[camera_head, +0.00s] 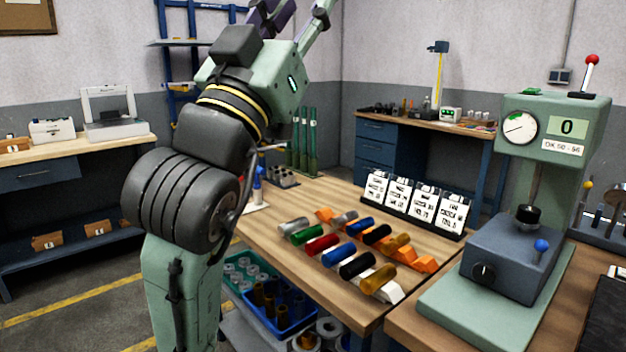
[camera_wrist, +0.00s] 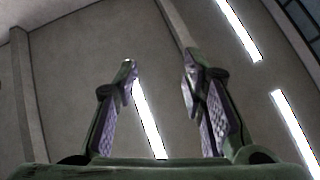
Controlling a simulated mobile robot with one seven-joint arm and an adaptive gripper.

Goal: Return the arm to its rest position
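My arm rises from the lower left in the head view and bends up over the workbench. In the head view only a purple part and a pale link show at the top edge, and my fingertips are out of frame there. In the wrist view my gripper (camera_wrist: 158,75) points up at the ceiling. Its two fingers stand wide apart with nothing between them, so it is open and empty.
The wooden bench (camera_head: 285,238) below my arm holds several coloured cylinders (camera_head: 322,245) on racks and a row of labelled cards (camera_head: 415,203). A green gauge press (camera_head: 555,130) stands at right. A blue bin (camera_head: 282,318) sits below the bench edge. Yellow-lined floor lies at lower left.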

